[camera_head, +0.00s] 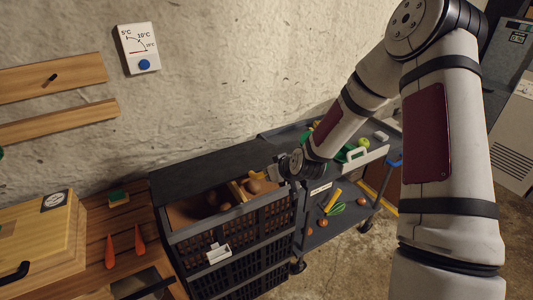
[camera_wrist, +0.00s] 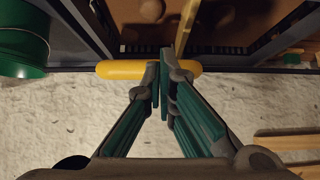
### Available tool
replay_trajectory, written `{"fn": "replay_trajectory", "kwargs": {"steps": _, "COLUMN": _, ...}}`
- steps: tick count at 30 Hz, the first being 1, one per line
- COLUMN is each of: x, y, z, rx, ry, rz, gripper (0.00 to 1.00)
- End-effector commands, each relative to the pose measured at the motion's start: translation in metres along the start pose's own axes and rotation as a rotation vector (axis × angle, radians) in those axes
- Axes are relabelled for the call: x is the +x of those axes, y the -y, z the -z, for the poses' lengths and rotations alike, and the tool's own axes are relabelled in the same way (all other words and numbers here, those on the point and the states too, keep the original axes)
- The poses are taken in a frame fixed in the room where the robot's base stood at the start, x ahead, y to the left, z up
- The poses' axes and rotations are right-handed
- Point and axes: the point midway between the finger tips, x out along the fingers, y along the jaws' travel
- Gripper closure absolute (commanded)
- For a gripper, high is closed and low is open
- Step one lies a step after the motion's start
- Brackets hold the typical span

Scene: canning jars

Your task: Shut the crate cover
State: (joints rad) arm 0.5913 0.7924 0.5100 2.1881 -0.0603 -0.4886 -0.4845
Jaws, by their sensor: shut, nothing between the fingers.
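The dark slatted crate (camera_head: 236,250) stands at the centre of the head view, its top open with brown round produce (camera_head: 212,199) inside. The crate cover, a dark panel (camera_head: 205,163), is open along the wall side; its exact tilt is unclear. In the wrist view a yellow bar (camera_wrist: 115,70) lies along a thin dark edge, probably the cover's handle. My gripper (camera_wrist: 164,60) is shut and empty, its fingertips overlapping the bar in the picture; I cannot tell whether they touch. In the head view my gripper (camera_head: 275,174) is above the crate's right end.
A wooden counter (camera_head: 93,235) with orange carrots (camera_head: 109,250) and a wooden box (camera_head: 40,235) is at left. A trolley (camera_head: 345,215) with vegetables stands right of the crate. The wall with a thermometer (camera_head: 137,48) rises behind. A green cylinder (camera_wrist: 22,42) is left in the wrist view.

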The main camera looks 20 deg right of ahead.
Motion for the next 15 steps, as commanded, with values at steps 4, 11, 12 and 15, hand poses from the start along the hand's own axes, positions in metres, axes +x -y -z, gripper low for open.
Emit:
{"fn": "replay_trajectory", "kwargs": {"steps": 4, "x": 0.019, "y": 0.001, "z": -0.037, "rx": 0.003, "ry": 0.0, "rz": 0.003, "gripper": 1.0}}
{"fn": "replay_trajectory", "kwargs": {"steps": 11, "x": 0.046, "y": 0.001, "z": -0.08, "rx": 0.005, "ry": -0.123, "rz": 0.003, "gripper": 1.0}}
{"fn": "replay_trajectory", "kwargs": {"steps": 12, "x": 0.05, "y": 0.001, "z": -0.085, "rx": 0.003, "ry": -0.134, "rz": 0.002, "gripper": 1.0}}
{"fn": "replay_trajectory", "kwargs": {"steps": 15, "x": 0.059, "y": 0.001, "z": -0.096, "rx": 0.0, "ry": -0.134, "rz": 0.002, "gripper": 1.0}}
